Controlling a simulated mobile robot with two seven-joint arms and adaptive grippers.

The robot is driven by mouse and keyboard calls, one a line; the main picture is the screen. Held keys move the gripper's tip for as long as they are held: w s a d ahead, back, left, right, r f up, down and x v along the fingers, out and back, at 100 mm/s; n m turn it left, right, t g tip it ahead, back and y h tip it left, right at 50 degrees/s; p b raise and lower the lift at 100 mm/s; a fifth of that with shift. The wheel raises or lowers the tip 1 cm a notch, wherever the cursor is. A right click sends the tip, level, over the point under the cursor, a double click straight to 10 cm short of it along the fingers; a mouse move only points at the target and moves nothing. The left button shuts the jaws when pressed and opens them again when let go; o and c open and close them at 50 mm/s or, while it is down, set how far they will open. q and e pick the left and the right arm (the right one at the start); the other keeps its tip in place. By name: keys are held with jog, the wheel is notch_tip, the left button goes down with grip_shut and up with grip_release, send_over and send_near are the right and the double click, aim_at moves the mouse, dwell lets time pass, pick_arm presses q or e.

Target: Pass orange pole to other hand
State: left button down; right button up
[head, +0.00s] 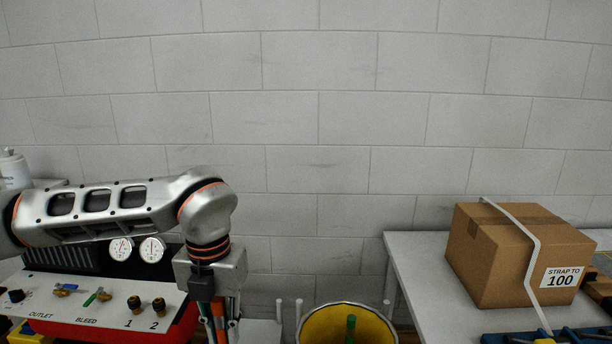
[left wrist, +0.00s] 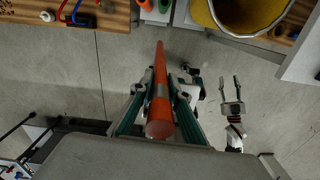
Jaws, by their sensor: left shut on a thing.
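The rest of the pole is hidden or below the picture. My right gripper (left wrist: 231,90) shows only in the left wrist view, to the right of the pole and apart from it. Its two fingers are spread and empty.
A yellow bucket (head: 309,331) with something green in it stands right of my left gripper. A gauge panel (head: 98,313) is at left. A strapped cardboard box (head: 505,257) sits on a grey table (head: 428,262) at right. Bare floor (left wrist: 62,75) lies below.

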pick_arm(q)
jog(key=shift+a+m, duration=0.3)
jog(key=shift+m, duration=0.4)
jog(key=m, duration=0.1)
jog(key=w+a+f+m, duration=0.1)
jog(key=m, duration=0.1)
jog(key=shift+w+f, duration=0.1)
jog(key=shift+w, duration=0.1)
jog(key=s+a+f+m, duration=0.1)
jog(key=a+m, duration=0.3)
jog(key=m, duration=1.1)
jog(key=s+a+f+m, duration=0.1)
jog(key=a+f+m, duration=0.3)
jog(key=m, duration=1.1)
jog(key=shift+s+a, duration=0.2)
jog(key=shift+s, duration=0.05)
pick_arm(e)
jog(key=shift+w+r, duration=0.1)
jog(key=shift+w, duration=0.4)
pick_arm(q)
jog(key=shift+r, duration=0.1)
